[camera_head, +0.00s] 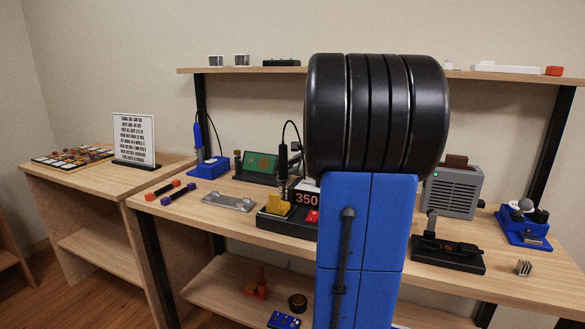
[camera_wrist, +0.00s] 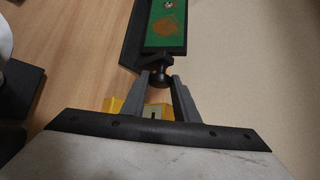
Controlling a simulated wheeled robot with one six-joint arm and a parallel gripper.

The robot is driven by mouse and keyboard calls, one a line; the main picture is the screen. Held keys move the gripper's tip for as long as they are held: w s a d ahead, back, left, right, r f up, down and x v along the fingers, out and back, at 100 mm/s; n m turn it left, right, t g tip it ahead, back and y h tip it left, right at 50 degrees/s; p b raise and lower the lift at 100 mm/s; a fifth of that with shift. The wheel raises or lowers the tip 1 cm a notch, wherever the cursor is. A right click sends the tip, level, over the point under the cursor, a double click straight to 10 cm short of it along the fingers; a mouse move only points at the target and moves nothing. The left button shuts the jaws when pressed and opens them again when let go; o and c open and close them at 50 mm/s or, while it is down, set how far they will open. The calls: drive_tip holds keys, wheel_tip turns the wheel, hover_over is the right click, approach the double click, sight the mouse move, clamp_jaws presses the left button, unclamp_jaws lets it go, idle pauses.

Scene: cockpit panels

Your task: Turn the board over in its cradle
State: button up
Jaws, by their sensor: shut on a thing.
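The green board (camera_head: 262,164) sits tilted in its dark cradle at the back of the bench. It has a brown-orange patch on its face. In the wrist view, the board (camera_wrist: 166,26) lies at the top in a black frame, with a round black knob (camera_wrist: 160,74) at its near end. My gripper (camera_wrist: 161,80) has its two grey fingers shut on this knob, one on each side. In the head view my arm covers part of the bench, and I cannot make out the fingers there.
A soldering station (camera_head: 305,198) with a yellow part stands right of the cradle. A blue iron stand (camera_head: 210,167) is to the left. A metal plate (camera_head: 229,202) lies in front. A grey box (camera_head: 455,190) and a black device (camera_head: 447,254) stand on the right.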

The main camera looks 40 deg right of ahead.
drive_tip(key=o, duration=1.1)
drive_tip(key=shift+c, duration=0.2)
drive_tip(key=shift+s, duration=0.1)
drive_tip(key=v, duration=1.7)
drive_tip(key=shift+s, duration=0.15)
